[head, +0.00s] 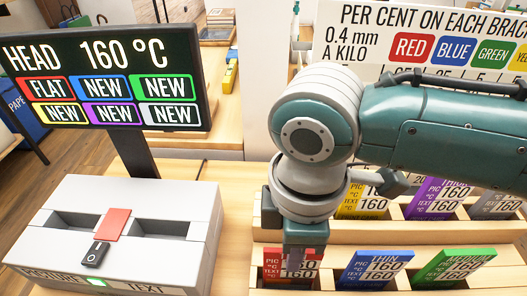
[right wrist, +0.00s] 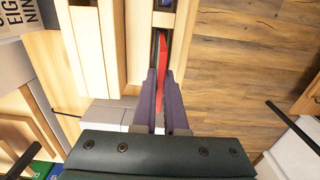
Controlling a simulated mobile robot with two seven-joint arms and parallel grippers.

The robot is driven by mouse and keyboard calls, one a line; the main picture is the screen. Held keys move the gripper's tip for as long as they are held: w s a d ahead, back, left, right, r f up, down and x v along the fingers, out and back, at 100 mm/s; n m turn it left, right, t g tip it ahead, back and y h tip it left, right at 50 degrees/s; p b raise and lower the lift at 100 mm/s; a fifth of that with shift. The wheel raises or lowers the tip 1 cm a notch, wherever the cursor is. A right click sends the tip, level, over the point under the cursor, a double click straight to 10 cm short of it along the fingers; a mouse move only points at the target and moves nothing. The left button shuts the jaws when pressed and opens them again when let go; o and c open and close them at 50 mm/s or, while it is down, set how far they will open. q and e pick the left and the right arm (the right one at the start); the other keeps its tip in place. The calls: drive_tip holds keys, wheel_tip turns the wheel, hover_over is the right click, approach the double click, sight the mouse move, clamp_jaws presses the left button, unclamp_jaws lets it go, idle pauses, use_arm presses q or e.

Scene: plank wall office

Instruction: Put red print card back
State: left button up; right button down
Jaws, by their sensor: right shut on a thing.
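The red print card (head: 273,267), marked PIC, TEXT and 160, stands in the front left slot of the wooden card rack (head: 338,240). My right gripper (head: 296,262) is over the card from above, its fingers shut on it and covering its middle. In the right wrist view the red card (right wrist: 162,82) shows as a thin red edge in line with the purple fingers (right wrist: 160,112). How deep the card sits in the slot is hard to tell. My left gripper is not in view.
Blue (head: 375,269) and green (head: 455,266) cards stand to the right in the front row, with yellow (head: 362,204) and purple (head: 436,198) cards behind. A grey machine (head: 185,205) with a red piece (head: 117,224) stands left, below a dark display (head: 103,80).

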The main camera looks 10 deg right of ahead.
drive_tip(key=shift+f, duration=0.2)
drive_tip(key=c, duration=1)
unclamp_jaws()
drive_tip(key=shift+r, duration=0.1)
drive_tip(key=shift+o, duration=0.2)
